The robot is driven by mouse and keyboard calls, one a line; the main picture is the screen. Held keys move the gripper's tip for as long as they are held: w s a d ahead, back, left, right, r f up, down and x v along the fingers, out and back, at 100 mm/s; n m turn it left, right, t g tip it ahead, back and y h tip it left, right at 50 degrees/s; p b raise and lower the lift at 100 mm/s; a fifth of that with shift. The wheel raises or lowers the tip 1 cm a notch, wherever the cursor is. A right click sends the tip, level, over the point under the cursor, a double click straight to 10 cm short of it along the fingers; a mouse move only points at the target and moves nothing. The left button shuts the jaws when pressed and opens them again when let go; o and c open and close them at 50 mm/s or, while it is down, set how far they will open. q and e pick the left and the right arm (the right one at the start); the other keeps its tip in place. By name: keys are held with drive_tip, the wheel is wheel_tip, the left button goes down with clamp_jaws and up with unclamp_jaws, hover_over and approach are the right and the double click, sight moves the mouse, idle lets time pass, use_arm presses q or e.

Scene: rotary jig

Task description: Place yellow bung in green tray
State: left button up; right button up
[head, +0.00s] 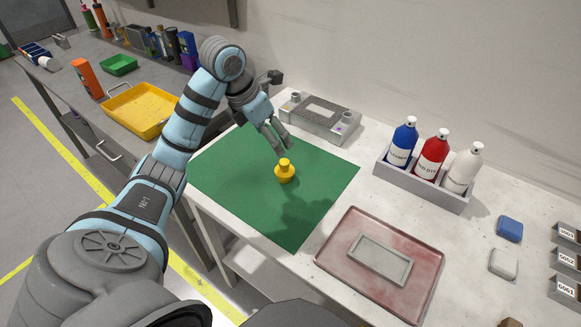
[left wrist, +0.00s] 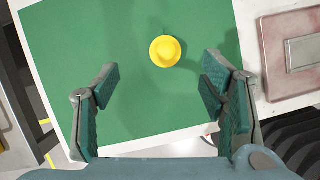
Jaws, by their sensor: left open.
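The yellow bung (head: 285,172) stands upright on a green mat (head: 300,220) on the white bench. In the left wrist view the bung (left wrist: 165,51) shows from above, beyond the fingertips and between their lines. My left gripper (head: 279,143) is open and empty, just behind and above the bung in the head view. Its two fingers are spread wide in the left wrist view (left wrist: 158,82). A small green tray (head: 119,65) sits on the grey bench at the far left, behind the yellow tray. My right gripper is not in view.
A grey device (head: 321,118) is behind the mat. A bottle rack (head: 424,185) and a reddish tray (head: 335,254) lie to the right.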

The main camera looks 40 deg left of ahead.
sight(283, 162)
use_arm(q)
drive_tip(key=f, duration=0.1)
drive_tip(key=d+f, duration=0.1)
drive_tip(key=f, duration=0.3)
drive_tip(key=shift+w+d+f, duration=0.15)
drive_tip(key=shift+w+d, duration=0.05)
drive_tip(key=shift+w, duration=0.15)
drive_tip(key=x, duration=0.4)
drive_tip(key=b+x, duration=0.1)
drive_tip(key=x, duration=0.1)
drive_tip(key=shift+w+a+f, duration=0.15)
drive_tip(key=shift+a, duration=0.05)
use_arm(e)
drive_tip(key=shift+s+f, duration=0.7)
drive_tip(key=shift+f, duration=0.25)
use_arm(q)
drive_tip(key=shift+c, duration=0.4)
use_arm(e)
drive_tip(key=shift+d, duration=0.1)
use_arm(q)
drive_tip(key=c, duration=1.2)
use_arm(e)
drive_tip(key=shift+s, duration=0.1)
